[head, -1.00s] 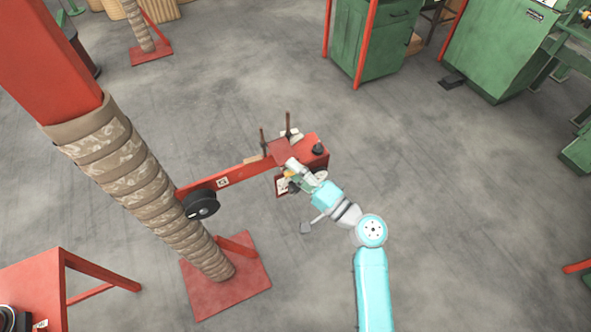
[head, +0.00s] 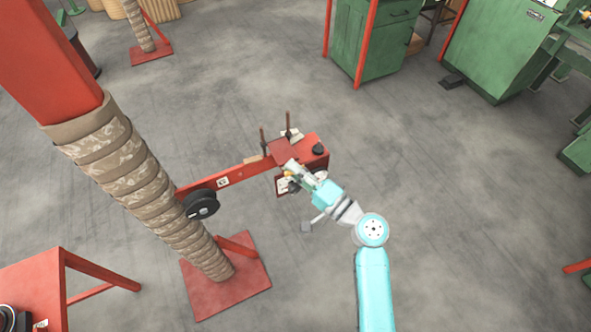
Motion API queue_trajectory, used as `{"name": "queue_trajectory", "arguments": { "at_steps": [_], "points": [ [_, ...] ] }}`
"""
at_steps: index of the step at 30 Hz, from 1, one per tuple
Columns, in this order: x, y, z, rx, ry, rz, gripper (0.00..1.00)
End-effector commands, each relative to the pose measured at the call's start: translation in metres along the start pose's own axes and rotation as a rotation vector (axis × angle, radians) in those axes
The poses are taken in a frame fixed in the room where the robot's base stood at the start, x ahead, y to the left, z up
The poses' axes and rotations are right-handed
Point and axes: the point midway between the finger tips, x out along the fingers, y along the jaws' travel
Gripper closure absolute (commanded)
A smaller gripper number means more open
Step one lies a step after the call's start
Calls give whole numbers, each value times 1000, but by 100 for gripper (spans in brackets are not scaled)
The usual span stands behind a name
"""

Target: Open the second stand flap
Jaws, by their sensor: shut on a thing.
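A red stand (head: 314,143) is at the end of a red horizontal arm (head: 233,178) that runs out from the wrapped column. A small red flap (head: 285,152) with an edge toward my gripper lies on the stand's near side. My gripper (head: 292,166) is at the flap's near edge and is shut on it; the fingertips are small and partly hidden, so the exact contact is hard to see. A plate with a white marker (head: 282,185) hangs below, just left of my gripper.
Two thin brown posts (head: 288,124) rise behind the flap, and a black knob (head: 318,149) is to its right. A wrapped column (head: 140,185) stands left.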

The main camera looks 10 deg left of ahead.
Motion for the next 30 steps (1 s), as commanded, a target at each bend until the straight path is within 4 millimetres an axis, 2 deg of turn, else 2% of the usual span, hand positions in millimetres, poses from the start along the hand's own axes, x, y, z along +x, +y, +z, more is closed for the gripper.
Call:
{"name": "queue_trajectory", "arguments": {
  "at_steps": [11,20,30],
  "points": [
    [5,-22,-2,40,0,115,100],
    [15,-44,-7,121,2,313,100],
    [35,-69,-16,236,3,587,100]
  ]
}}
